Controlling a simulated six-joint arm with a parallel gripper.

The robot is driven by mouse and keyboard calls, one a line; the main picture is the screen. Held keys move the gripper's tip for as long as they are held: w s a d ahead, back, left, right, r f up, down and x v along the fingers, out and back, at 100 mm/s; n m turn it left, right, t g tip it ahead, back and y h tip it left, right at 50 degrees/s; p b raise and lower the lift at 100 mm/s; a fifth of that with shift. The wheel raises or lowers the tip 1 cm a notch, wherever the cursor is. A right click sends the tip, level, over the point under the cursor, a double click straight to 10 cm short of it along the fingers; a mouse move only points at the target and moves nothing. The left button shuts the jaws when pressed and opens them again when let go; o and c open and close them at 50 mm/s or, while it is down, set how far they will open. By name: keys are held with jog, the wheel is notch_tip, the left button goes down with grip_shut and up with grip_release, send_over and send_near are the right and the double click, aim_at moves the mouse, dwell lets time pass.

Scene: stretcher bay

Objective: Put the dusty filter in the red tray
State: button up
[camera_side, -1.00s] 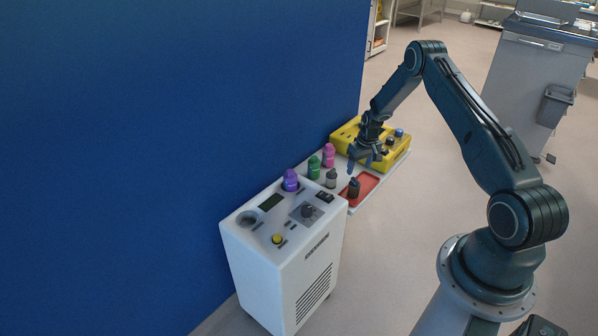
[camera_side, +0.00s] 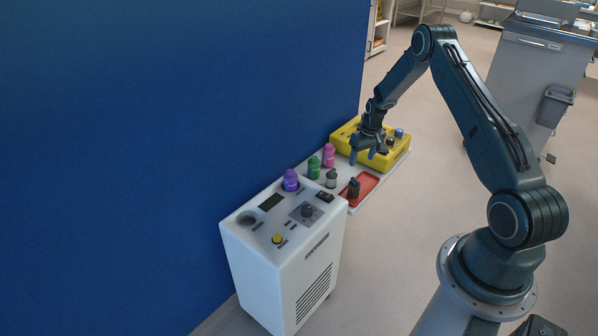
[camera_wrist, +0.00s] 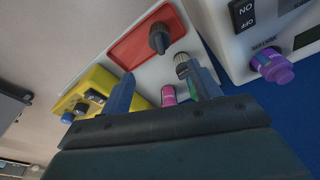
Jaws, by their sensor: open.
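A dark grey-black filter (camera_side: 354,187) stands upright in the red tray (camera_side: 368,184); it looks like the dusty one, though dust itself is too small to make out. In the wrist view the dark filter (camera_wrist: 159,40) stands inside the red tray (camera_wrist: 135,47), near one end. My gripper (camera_side: 362,155) is open and empty, above and behind the tray, apart from the filter. In the wrist view my gripper's two fingers (camera_wrist: 160,70) are spread, with nothing held between them.
Grey (camera_side: 331,178), green (camera_side: 314,167) and pink (camera_side: 328,154) filters stand on the pale shelf left of the tray. A purple one (camera_side: 291,181) sits in the white machine (camera_side: 275,275). A yellow case (camera_side: 396,158) lies behind. The blue wall (camera_side: 180,150) bounds the left.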

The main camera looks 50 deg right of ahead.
jog(key=s+a+r+n+t, duration=0.1)
jog(key=a+r, duration=0.9)
jog(key=r, duration=0.5)
jog(key=s+a+r+n+t, duration=0.1)
jog(key=s+a+r, duration=0.1)
jog(key=a+r, duration=1.05)
jog(key=s+a+r+n+t, duration=0.1)
jog(key=s+a+r, duration=0.2)
jog(key=s+r, duration=0.25)
jog(key=s+a+r+n, duration=0.1)
jog(key=s+a+r, duration=0.3)
jog(key=s+r, duration=0.15)
jog(key=s+a+t, duration=0.1)
jog(key=s+a, duration=0.3)
jog(key=s, duration=0.8)
jog(key=shift+s+a+f+n+y, duration=0.2)
jog(key=shift+s+a+n+y, duration=0.1)
jog(key=shift+s+a, duration=0.1)
